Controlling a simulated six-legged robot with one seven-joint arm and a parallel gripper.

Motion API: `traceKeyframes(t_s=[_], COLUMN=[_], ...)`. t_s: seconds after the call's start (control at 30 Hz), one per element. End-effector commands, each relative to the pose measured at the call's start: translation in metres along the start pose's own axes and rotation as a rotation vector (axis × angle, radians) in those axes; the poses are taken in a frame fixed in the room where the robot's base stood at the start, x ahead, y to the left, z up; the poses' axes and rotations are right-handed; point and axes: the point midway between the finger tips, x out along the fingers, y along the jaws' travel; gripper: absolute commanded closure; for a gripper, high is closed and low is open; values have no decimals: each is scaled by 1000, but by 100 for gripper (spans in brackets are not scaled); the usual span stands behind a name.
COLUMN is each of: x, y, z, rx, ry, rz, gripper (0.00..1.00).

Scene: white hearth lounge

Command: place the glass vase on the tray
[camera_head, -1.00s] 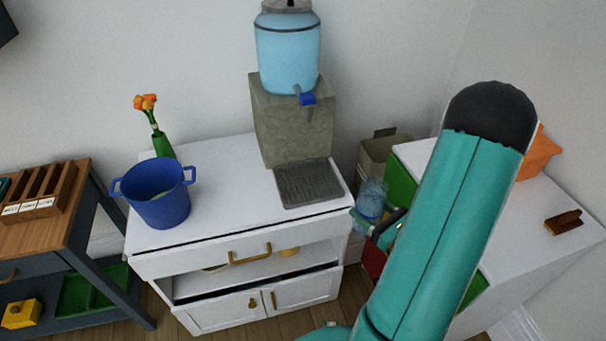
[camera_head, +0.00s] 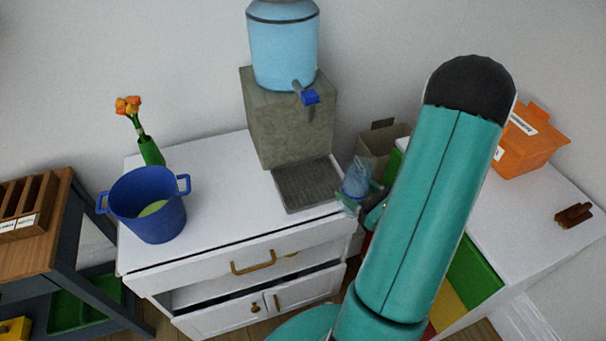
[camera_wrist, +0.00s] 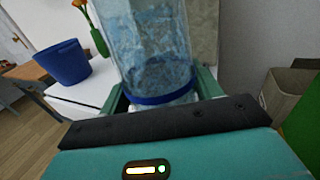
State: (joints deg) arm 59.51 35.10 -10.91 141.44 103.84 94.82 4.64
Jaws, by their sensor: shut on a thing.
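The glass vase (camera_head: 356,178) is pale blue and see-through, with a darker blue band low on it in the wrist view (camera_wrist: 150,50). My gripper (camera_head: 362,200) is shut on the vase, with one finger on each side of its lower part. It holds the vase beside the right edge of the white cabinet, near the tray. The tray (camera_head: 308,186) is a dark grey ribbed rectangle on the cabinet top, in front of the stone block. Nothing stands on the tray. In the head view my arm hides part of the gripper.
A blue water dispenser (camera_head: 284,45) with a tap sits on the stone block (camera_head: 290,125), its tap above the tray side. A blue pot (camera_head: 150,208) and a green vase with orange flowers (camera_head: 150,152) stand left on the cabinet (camera_head: 225,205). An orange bin (camera_head: 525,145) is at right.

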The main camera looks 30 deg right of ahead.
Motion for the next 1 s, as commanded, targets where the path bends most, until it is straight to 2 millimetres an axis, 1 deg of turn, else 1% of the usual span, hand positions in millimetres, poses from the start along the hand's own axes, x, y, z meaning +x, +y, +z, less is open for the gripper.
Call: traceKeyframes(t_s=[0.13,0.23,0.37,0.7,0.8,0.9,1.0], x=[-1,12,40,123,144,158,165], y=[0,1,1,2,1,0,0], z=[1,1,1,2,2,2,1], rx=[-1,-2,-2,-1,-2,-2,-1], ry=[-2,-2,-3,-3,-2,-3,-1], rz=[-2,2,3,3,2,0,-1], gripper=[82,82,82,82,82,82,82])
